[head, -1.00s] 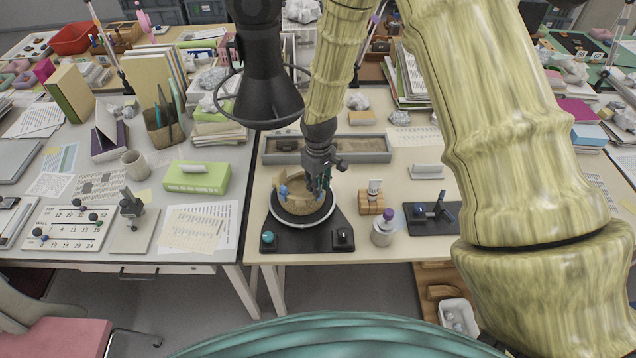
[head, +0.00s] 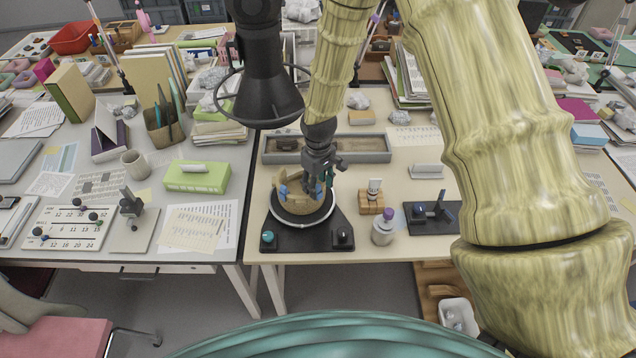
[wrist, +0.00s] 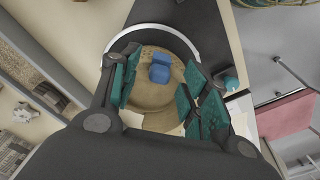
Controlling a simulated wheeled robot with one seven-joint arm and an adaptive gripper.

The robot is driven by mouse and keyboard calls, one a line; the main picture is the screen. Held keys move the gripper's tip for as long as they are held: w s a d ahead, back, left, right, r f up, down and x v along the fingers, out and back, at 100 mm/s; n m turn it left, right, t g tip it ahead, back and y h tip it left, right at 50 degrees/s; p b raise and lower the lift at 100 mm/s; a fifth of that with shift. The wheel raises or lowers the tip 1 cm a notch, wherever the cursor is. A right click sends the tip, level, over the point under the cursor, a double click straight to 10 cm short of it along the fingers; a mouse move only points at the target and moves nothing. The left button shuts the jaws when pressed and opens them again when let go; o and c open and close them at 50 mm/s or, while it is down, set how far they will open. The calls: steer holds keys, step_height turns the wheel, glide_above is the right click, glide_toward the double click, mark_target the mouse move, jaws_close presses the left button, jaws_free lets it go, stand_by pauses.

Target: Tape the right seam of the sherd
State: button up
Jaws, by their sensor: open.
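A tan, partly assembled pottery vessel (head: 297,204) with an uneven rim stands on a round turntable with a white edge (head: 304,225). A blue tape patch (head: 283,190) shows on its left side. More blue (head: 319,187) shows at its right side, beside my gripper (head: 315,189). In the wrist view, the tan vessel (wrist: 150,101) lies beyond and between my open teal fingers (wrist: 163,98), with a blue patch (wrist: 160,68) on it. My gripper is over the vessel's right part and hides some of its wall. I cannot tell whether the fingers touch it.
The turntable's black base (head: 290,240) has a teal knob (head: 268,237) and a dark knob. To the right stand a wooden block (head: 370,204), a purple-capped jar (head: 383,230) and a black tape dispenser (head: 432,217). A grey tray (head: 345,148) lies behind.

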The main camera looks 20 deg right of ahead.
step_height(320, 180, up, 12)
stand_by(0.8)
steer(key=shift+s, duration=0.1)
steer(key=s+f+m, duration=0.3)
steer(key=s+f, duration=1.1)
steer(key=f, duration=0.4)
steer(key=s+d+f+m, duration=0.15)
steer(key=s+f, duration=0.35)
steer(key=s, duration=0.6)
steer(key=s+d+f+m, duration=0.15)
steer(key=s+f, duration=0.35)
steer(key=s, duration=0.6)
step_height(320, 180, down, 7)
steer(key=b, duration=0.7)
steer(key=shift+d+f+b, duration=0.15)
steer(key=shift+d+b, duration=0.05)
steer(key=shift+b, duration=0.15)
